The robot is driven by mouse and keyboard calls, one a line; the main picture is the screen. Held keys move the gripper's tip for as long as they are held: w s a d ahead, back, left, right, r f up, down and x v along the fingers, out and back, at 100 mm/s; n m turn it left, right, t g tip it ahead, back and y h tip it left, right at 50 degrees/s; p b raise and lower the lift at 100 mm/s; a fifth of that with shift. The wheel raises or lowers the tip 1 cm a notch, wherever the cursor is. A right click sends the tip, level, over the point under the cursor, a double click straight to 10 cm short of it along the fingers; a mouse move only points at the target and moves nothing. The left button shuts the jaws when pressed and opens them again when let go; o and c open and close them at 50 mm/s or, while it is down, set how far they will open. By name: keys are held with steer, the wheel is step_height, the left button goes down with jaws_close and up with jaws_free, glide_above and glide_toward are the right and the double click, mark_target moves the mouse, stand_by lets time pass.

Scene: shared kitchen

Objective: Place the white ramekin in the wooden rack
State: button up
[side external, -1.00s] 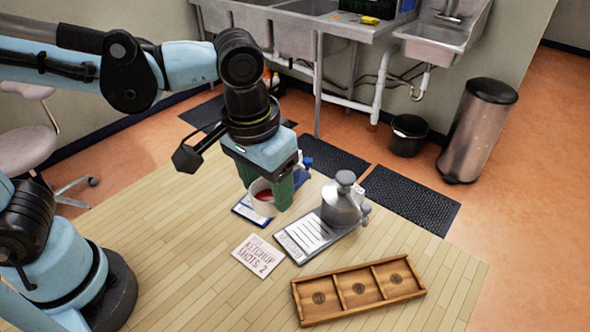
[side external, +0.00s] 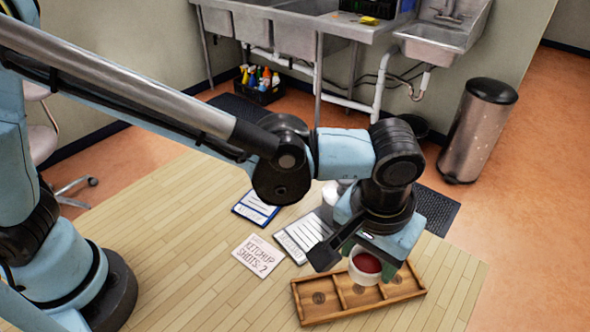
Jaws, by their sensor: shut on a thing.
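The white ramekin (side external: 366,276) has red contents and is held upright between the green fingers of my gripper (side external: 372,258). My gripper is shut on it. The wooden rack (side external: 318,316) lies on the table with three compartments in a row. The ramekin appears over the middle-to-right part of the rack and hides some of it. I cannot tell how high above the rack floor it is. The left compartment (side external: 319,298) looks empty.
A clipboard (side external: 298,237), a blue-edged card (side external: 256,208) and a "Ketchup Shots: 2" note (side external: 256,256) lie left of the rack. The table's front left is clear.

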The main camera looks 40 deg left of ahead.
mark_target(364, 271)
steer(key=shift+f, duration=2.75)
steer(key=shift+f, duration=0.2)
steer(key=o, duration=1.1)
steer(key=shift+o, duration=0.2)
steer(key=shift+r, duration=0.15)
step_height(364, 271, up, 12)
steer(key=s, duration=0.1)
steer(key=a+t, duration=0.5)
steer(key=a, duration=2.7)
steer(key=shift+s+f+t, duration=0.3)
steer(key=shift+t, duration=0.1)
